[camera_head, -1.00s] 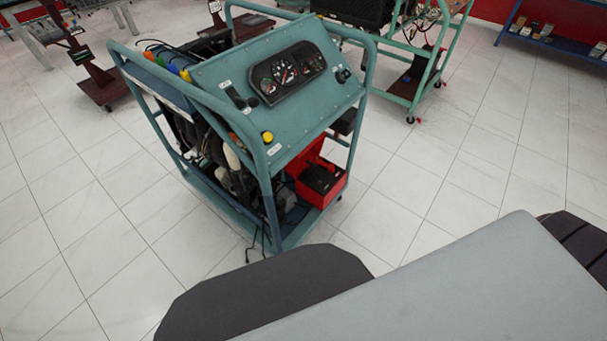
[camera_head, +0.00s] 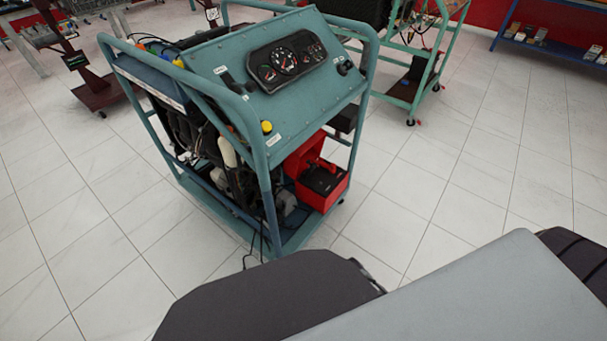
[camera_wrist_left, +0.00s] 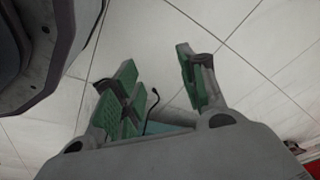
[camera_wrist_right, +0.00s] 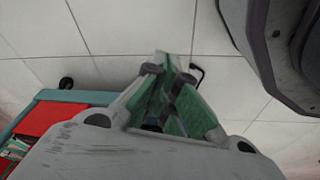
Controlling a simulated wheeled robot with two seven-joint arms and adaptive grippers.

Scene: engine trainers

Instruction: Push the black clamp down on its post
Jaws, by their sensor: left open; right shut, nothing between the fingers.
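A black battery (camera_head: 322,180) sits in an open red box (camera_head: 333,197) low on the front right of the teal engine trainer (camera_head: 207,72) in the head view. The black clamp and its post are too small to make out. Neither gripper shows in the head view. My left gripper (camera_wrist_left: 155,72) is open and empty in the left wrist view, with floor tiles beyond its green pads. My right gripper (camera_wrist_right: 166,78) is shut and empty in the right wrist view. Left of it are a red surface (camera_wrist_right: 48,117) and a teal frame edge (camera_wrist_right: 75,97).
The trainer's sloped gauge panel (camera_head: 290,65) and tube frame stand above the red box. A black cable (camera_head: 250,250) trails on the floor at its near corner. A second teal stand (camera_head: 420,75) is behind, right. Tiled floor to the right is clear. My own parts fill the bottom.

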